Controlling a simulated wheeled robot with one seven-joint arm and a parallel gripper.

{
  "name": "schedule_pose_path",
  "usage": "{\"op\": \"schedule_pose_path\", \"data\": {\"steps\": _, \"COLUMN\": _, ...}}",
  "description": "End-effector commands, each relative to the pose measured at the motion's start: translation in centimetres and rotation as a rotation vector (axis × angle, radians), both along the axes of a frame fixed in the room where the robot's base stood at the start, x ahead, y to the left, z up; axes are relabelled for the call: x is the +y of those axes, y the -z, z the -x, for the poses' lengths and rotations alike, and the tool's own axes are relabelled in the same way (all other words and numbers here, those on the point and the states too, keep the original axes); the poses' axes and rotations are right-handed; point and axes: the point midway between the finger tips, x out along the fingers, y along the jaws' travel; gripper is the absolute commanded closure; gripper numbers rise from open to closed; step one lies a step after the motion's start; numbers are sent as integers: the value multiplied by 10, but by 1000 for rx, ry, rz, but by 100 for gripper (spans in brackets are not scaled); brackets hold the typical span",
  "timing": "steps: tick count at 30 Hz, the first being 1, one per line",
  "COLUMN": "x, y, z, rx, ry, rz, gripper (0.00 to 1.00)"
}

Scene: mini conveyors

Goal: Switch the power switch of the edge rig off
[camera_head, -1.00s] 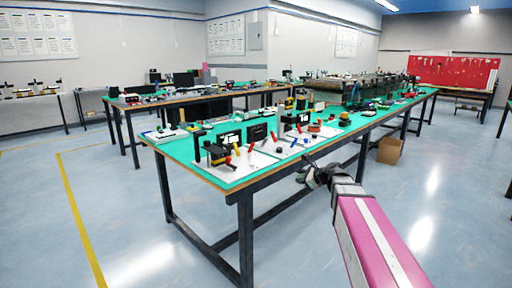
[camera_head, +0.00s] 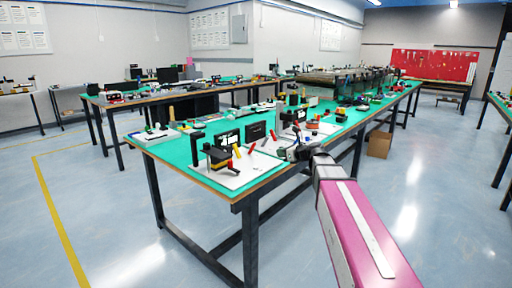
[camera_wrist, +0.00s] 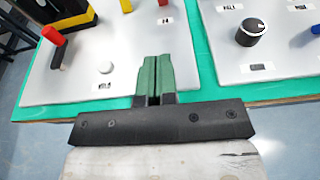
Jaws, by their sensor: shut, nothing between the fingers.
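My gripper (camera_wrist: 153,75) is shut and empty, its two green fingers together over the near edge of a white panel (camera_wrist: 85,60) in the wrist view. A second white panel (camera_wrist: 225,70) at right has a black knob (camera_wrist: 250,32). In the head view my gripper (camera_head: 292,153) is at the near table's right edge, close to the panels. I cannot tell which part is the edge rig's power switch; the labels are too small to read.
The near green-topped table (camera_head: 172,152) holds several devices, including a black and yellow one (camera_head: 217,158) on the near panel and a dark upright box (camera_head: 256,132). A cardboard box (camera_head: 379,144) stands on the floor behind my arm. The floor at right is open.

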Motion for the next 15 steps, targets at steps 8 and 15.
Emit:
{"op": "schedule_pose_path", "data": {"steps": 8, "x": 2, "y": 1, "z": -2, "rx": 0, "ry": -1, "rz": 1, "gripper": 100}}
{"op": "schedule_pose_path", "data": {"steps": 15, "x": 24, "y": 9, "z": -21, "rx": 1, "ry": -2, "rz": 2, "gripper": 100}}
